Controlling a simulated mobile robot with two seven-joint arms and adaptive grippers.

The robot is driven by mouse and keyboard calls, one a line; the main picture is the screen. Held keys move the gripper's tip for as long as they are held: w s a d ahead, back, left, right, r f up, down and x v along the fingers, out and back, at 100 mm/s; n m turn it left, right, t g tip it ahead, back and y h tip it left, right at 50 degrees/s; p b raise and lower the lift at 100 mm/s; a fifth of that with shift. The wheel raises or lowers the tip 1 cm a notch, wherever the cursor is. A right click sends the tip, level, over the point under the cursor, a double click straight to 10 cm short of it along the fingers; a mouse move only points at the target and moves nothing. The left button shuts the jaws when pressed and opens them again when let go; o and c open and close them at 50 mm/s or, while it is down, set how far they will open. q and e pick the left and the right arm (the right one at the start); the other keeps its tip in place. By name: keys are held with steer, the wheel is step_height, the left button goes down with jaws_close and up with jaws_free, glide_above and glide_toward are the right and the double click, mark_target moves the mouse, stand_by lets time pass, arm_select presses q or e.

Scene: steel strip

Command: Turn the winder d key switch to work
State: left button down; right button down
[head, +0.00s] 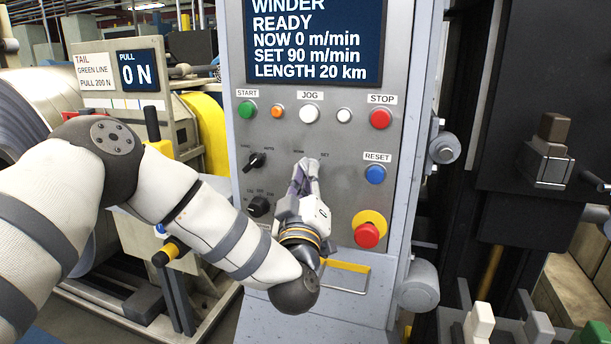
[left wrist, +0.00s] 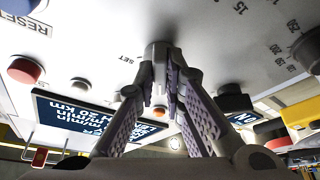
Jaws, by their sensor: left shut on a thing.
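The winder panel (head: 330,195) is a grey upright face with a display (head: 315,45) reading WINDER READY, NOW 0 m/min. My left gripper (head: 307,168) is at the panel's middle, below the white JOG button, with its fingers at the key switch between two small labels. The right label reads SET; the left one is too small to read surely. In the left wrist view, the fingers (left wrist: 163,75) are shut on the grey key (left wrist: 159,49), which stands out from the panel. The gripper hides most of the key in the head view. Its exact turn angle cannot be told. My right gripper is not seen.
Close by are two black rotary knobs (head: 257,161), a blue RESET button (head: 375,174) and a red emergency stop (head: 367,235) on a yellow collar. Green START (head: 247,110) and red STOP (head: 380,118) buttons sit above. A yellow handle (head: 346,266) is below.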

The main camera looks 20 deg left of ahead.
arm_select(q)
steer(key=shift+r+n+g+y, duration=0.15)
steer(key=shift+n+g+y, duration=0.25)
steer(key=shift+n, duration=0.9)
steer(key=c, duration=1.7)
jaws_free()
steer(key=v, duration=0.7)
steer(key=shift+s+d, duration=0.15)
steer(key=shift+s, duration=0.05)
